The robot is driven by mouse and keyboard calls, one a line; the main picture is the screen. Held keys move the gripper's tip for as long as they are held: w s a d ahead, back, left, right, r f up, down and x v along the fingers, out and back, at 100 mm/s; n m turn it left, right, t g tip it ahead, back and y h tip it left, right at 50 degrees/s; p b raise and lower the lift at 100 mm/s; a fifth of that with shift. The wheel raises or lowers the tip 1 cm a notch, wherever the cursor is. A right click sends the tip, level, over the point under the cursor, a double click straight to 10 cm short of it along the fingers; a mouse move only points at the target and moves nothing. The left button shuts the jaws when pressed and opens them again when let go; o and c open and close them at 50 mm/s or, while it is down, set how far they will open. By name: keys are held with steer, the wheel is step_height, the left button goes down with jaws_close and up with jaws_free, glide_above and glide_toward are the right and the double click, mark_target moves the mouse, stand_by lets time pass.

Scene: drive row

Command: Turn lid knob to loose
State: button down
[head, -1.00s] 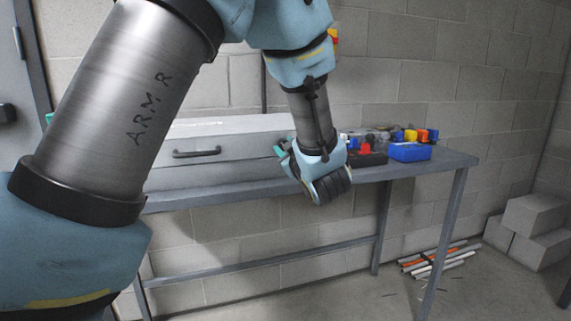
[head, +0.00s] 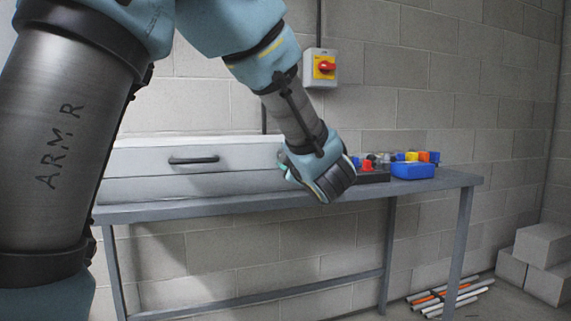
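A long grey box (head: 140,188) with a lid (head: 240,157) sits on the bench in the head view, a black bar handle (head: 193,160) on its front. I cannot make out a lid knob on it; my arm covers part of the box's top and right end. My gripper (head: 335,187) hangs in front of the bench's front edge, near the box's right end. It points down and to the right, and its finger gap does not show clearly.
The grey bench (head: 240,204) runs along the block wall. A blue bin (head: 413,170) and a dark tray (head: 373,177) with coloured parts stand to the gripper's right. Pipes (head: 450,297) and concrete blocks (head: 540,262) lie on the floor at right.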

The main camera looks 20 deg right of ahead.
stand_by(0.3)
steer(key=c, duration=0.5)
jaws_free()
steer(key=shift+c, duration=0.2)
steer(key=s+a, duration=0.1)
steer(key=s, duration=0.9)
steer(key=shift+s+a, duration=0.2)
steer(key=shift+s, duration=0.15)
steer(key=shift+s, duration=0.1)
